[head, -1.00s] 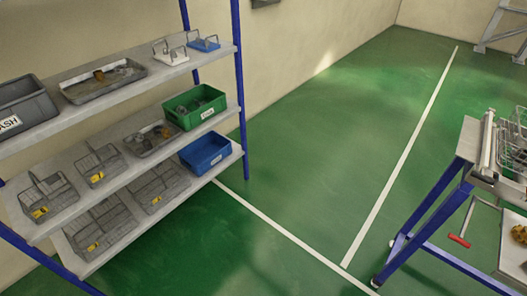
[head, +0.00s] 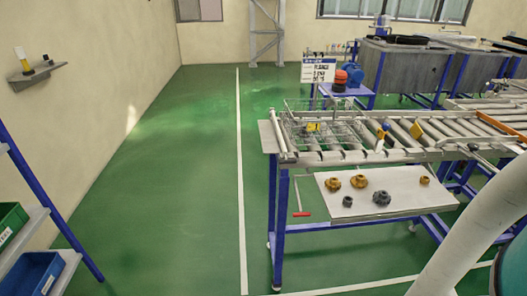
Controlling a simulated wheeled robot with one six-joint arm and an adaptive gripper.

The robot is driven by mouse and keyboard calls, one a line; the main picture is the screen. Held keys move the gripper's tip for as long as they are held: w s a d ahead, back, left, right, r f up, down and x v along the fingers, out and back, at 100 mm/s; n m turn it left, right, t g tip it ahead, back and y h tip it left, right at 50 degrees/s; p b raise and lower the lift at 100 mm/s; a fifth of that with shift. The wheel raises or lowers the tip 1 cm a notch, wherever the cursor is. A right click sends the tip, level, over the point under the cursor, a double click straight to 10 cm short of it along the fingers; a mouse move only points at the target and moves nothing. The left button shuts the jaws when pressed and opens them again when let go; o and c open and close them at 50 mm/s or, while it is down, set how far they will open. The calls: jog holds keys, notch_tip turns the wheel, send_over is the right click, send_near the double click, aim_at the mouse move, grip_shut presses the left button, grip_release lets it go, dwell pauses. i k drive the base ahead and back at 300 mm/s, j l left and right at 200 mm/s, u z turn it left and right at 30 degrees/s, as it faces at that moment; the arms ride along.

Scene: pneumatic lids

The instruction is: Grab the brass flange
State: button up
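Several small round fittings lie on a pale lower shelf (head: 400,207) below the roller conveyor. Three are brass-coloured: one at the left (head: 332,184), one beside it (head: 360,181), and a smaller one near the right end (head: 424,180). They look like possible brass flanges, but they are too small to tell their exact shape. Two dark grey fittings (head: 347,201) (head: 381,198) lie in front of them. My gripper is not in view; only pale links of my arm show at the lower right.
A roller conveyor (head: 455,131) on blue legs carries wire baskets (head: 325,130) at its left end. A red-handled lever (head: 301,213) hangs at the left. Grey tanks (head: 412,68) stand behind. Green floor (head: 190,170) is open at the left, beside shelving with a blue bin (head: 30,277).

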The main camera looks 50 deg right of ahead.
aim_at(359, 180)
jog(key=z, duration=1.75)
